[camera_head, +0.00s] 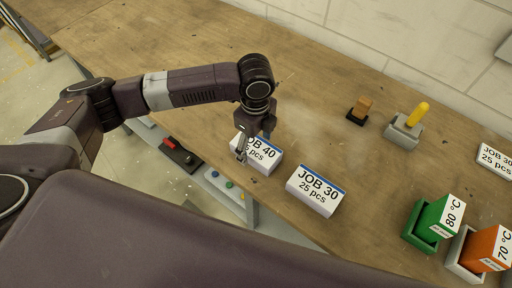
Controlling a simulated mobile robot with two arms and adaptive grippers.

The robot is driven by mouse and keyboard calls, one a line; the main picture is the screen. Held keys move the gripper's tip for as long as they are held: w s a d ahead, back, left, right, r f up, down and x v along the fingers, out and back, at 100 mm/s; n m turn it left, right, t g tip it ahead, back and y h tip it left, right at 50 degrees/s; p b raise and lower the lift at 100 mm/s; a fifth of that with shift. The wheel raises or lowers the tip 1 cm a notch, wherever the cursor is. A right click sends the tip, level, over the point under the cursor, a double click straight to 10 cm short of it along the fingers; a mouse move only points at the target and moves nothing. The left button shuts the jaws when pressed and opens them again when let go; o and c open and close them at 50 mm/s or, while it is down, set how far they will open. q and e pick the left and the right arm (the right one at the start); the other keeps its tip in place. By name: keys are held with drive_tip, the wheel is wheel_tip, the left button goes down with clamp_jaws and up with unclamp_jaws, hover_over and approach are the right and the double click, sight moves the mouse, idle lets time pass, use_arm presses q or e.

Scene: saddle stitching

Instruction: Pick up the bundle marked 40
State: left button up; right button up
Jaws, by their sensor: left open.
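The bundle marked JOB 40, 25 pcs (264,153) is a white block lying on the wooden table near its front edge. My left gripper (243,150) comes down over the left part of this bundle and hides some of its label. The gripper is open; whether its fingers touch the bundle I cannot tell. My right gripper is not in the picture.
A similar bundle marked JOB 30 (316,190) lies to the right, near the edge. Another JOB bundle (495,160) is at the far right. A green box (437,222) and an orange box (487,250) stand at lower right.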

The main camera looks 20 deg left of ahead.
use_arm(q)
drive_tip(key=shift+f, duration=0.65)
drive_tip(key=shift+w+f, duration=0.1)
drive_tip(key=shift+f, duration=0.4)
drive_tip(key=c, duration=1.5)
drive_tip(key=shift+c, duration=0.6)
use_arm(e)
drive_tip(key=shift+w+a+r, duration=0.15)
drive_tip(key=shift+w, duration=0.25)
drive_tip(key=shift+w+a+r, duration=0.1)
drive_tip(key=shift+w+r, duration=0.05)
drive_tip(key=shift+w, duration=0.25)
use_arm(q)
drive_tip(key=shift+w, duration=0.1)
